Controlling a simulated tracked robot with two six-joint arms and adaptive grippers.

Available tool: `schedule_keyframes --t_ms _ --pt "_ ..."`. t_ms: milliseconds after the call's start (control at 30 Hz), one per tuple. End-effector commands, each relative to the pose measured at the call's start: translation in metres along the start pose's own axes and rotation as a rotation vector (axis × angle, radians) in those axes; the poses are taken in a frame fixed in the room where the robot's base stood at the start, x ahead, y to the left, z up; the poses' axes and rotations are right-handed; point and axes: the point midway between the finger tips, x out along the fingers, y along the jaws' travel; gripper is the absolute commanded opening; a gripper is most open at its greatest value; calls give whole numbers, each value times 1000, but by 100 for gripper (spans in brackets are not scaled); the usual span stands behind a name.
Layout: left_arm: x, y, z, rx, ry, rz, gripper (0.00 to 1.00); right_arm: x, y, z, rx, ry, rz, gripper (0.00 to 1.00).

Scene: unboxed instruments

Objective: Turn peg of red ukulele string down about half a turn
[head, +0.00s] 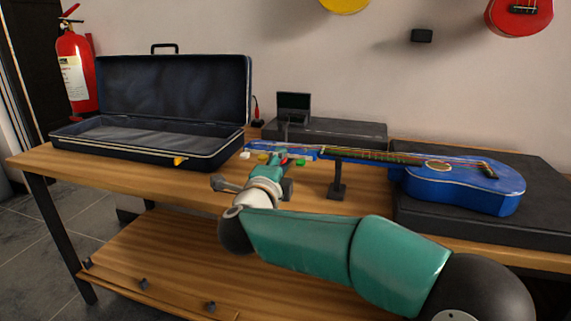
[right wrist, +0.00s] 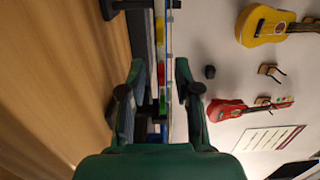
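The blue ukulele (head: 458,188) lies on its back, its neck resting on a black stand (head: 338,178) and its headstock (head: 300,150) pointing left. Coloured pegs line the headstock's near side: a white peg (head: 245,155), a yellow peg (head: 263,157) and a green peg (head: 300,162). The red peg (right wrist: 161,96) shows in the right wrist view between yellow and green. My right gripper (right wrist: 160,72) is open, its fingers on either side of the peg row, apart from it. In the head view my wrist partly hides the red peg. My left gripper is not in view.
A small dark screen (head: 293,106) stands behind the headstock. An open black case (head: 150,137) sits left on the wooden table (head: 150,185). A black pad (head: 450,227) lies under the ukulele body. Yellow and red ukuleles hang on the wall.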

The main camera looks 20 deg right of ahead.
Motion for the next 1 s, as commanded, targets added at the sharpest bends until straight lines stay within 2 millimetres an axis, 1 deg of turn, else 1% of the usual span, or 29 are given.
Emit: schedule_keyframes --t_ms 167,267,500,600,700,800,1000 --pt "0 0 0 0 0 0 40 -16 -1 1 1 -3 0 32" --pt "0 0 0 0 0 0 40 -34 -1 1 -1 -4 -1 32" --pt "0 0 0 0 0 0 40 -83 0 1 0 -5 0 32" --pt "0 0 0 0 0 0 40 -99 0 0 0 -4 -1 32" --pt "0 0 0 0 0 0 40 -111 1 0 1 -2 0 32" --pt "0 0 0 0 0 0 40 -118 1 -1 1 1 0 32" --pt "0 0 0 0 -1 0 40 -120 1 -1 1 1 0 32"
